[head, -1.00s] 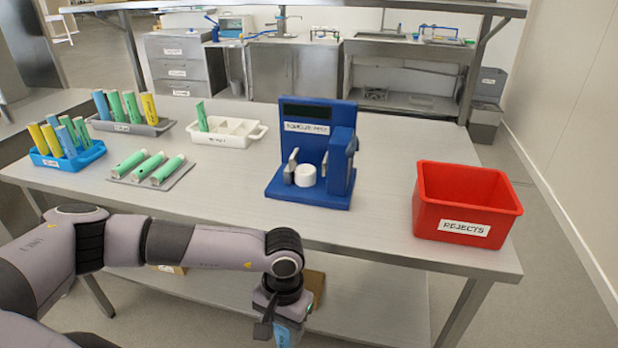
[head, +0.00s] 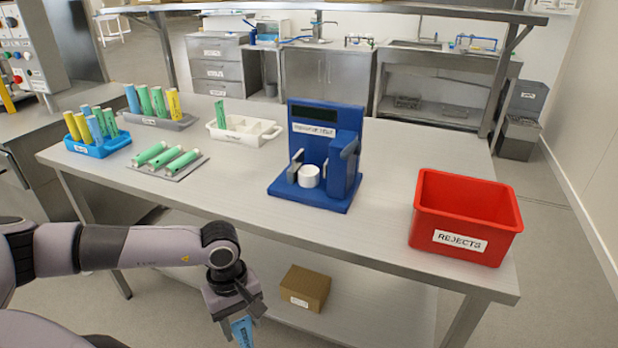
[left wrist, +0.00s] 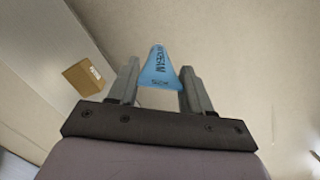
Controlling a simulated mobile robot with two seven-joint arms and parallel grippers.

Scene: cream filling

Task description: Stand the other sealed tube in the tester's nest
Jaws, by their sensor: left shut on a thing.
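My left gripper (head: 238,312) is shut on a blue tube (head: 243,332), in front of and below the table's front edge. In the left wrist view the blue tube (left wrist: 159,68) sits between the two fingers, its printed side showing and its wide end towards the palm. The blue tester (head: 318,155) stands on the table, up and to the right of the gripper. Its white round nest (head: 308,176) looks empty, between grey jaws. My right gripper is not in view.
A red rejects bin (head: 466,215) stands at the table's right end. A white divided tray (head: 243,133) holds a green tube. Several green tubes lie on a grey mat (head: 187,172). A blue rack (head: 100,150) and a grey rack (head: 160,122) hold upright tubes. A carton (head: 305,288) is on the lower shelf.

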